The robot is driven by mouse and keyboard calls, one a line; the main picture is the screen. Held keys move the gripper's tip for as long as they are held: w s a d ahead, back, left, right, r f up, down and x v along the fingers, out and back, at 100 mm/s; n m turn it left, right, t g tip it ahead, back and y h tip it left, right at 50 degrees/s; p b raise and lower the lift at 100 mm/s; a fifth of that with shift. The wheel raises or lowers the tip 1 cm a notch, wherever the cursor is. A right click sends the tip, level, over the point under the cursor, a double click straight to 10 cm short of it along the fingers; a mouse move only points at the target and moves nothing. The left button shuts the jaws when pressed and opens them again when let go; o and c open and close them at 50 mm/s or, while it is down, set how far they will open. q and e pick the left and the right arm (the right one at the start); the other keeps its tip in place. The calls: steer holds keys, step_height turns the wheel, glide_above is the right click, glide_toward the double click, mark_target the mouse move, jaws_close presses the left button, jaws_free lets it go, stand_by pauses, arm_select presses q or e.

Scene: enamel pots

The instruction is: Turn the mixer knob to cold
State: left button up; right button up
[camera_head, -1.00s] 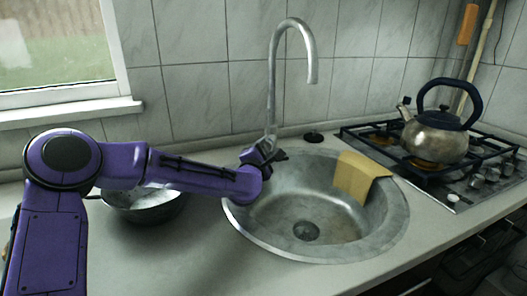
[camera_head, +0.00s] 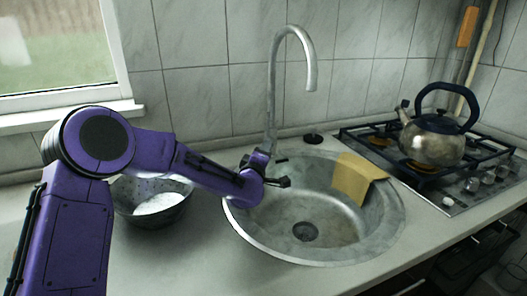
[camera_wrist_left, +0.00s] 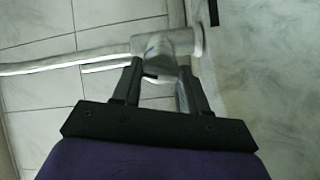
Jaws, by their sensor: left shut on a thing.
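The metal mixer tap (camera_head: 272,95) rises behind the sink with a tall curved spout. My left gripper (camera_head: 280,172) is at the tap's base, and the knob there is hidden behind it in the head view. In the left wrist view, the pale grey mixer knob (camera_wrist_left: 160,44) with a small bluish mark sits between the fingertips of my left gripper (camera_wrist_left: 167,68). The gripper is shut on the knob. The spout (camera_wrist_left: 60,62) runs off to the left in that view. My right gripper is not in view.
The round steel sink (camera_head: 262,238) is in front of the tap, with a yellow cloth (camera_head: 356,178) over its right rim. A bowl (camera_head: 150,215) stands left of the sink, behind my left arm. A kettle (camera_head: 432,145) stands on the gas stove (camera_head: 460,195) at right.

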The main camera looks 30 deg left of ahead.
arm_select(q)
steer(key=shift+m+p, duration=0.6)
steer(key=shift+m, duration=1.4)
steer(key=o, duration=1.1)
steer(key=shift+c, duration=0.2)
steer(key=shift+s, duration=0.1)
steer(key=b+v, duration=0.1)
steer(key=v, duration=0.9)
steer(key=shift+s, duration=0.2)
